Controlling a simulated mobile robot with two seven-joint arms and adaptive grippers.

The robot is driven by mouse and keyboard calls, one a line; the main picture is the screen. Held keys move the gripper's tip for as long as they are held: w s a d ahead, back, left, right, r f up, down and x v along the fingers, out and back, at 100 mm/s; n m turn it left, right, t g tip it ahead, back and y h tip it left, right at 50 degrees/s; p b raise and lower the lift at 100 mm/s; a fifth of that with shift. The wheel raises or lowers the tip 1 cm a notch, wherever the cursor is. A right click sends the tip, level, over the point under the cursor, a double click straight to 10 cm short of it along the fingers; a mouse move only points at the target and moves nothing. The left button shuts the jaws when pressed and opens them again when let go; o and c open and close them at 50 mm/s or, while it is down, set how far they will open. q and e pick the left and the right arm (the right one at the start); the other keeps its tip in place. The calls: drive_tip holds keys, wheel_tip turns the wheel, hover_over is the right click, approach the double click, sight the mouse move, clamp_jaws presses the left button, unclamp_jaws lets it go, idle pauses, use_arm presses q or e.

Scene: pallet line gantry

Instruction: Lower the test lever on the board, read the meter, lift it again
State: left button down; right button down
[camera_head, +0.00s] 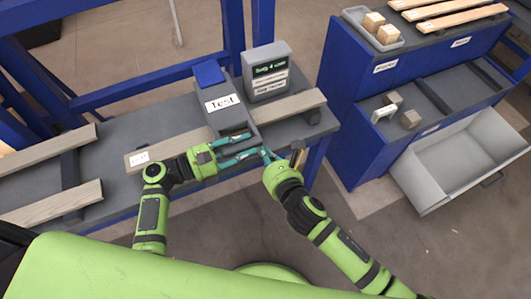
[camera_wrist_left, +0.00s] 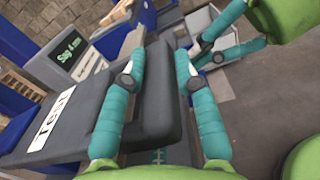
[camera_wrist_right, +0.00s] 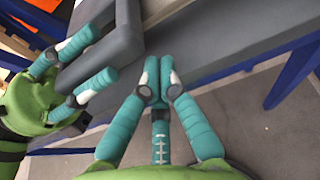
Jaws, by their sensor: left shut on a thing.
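The grey test lever (camera_head: 222,105), labelled "Test", lies across the long board (camera_head: 295,105) on the bench. My left gripper (camera_head: 250,145) is shut on the lever's front end; in the left wrist view the grey end (camera_wrist_left: 160,110) sits between the fingers. The meter (camera_head: 268,72) stands behind the board, and its screen reads "Sag 4 mm"; the screen also shows in the left wrist view (camera_wrist_left: 75,55). My right gripper (camera_head: 268,155) is close beside the left one, at the front of the bench. Its fingertips are together in the right wrist view (camera_wrist_right: 159,80), with nothing visible between them.
Blue frame posts (camera_head: 233,35) rise behind the bench. More planks (camera_head: 50,203) lie on the left. A blue cabinet (camera_head: 350,100) at right carries a tray (camera_head: 398,42) of wooden blocks and several wood strips. An open grey bin (camera_head: 425,180) stands on the floor beside it.

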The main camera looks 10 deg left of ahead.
use_arm(q)
drive_tip(key=shift+r, duration=0.1)
use_arm(e)
drive_tip(key=shift+r, duration=0.1)
drive_tip(key=shift+r, duration=0.9)
use_arm(q)
drive_tip(key=c, duration=1)
unclamp_jaws()
drive_tip(key=shift+c, duration=0.2)
drive_tip(key=shift+d, duration=0.1)
use_arm(e)
drive_tip(key=shift+d+r, duration=0.1)
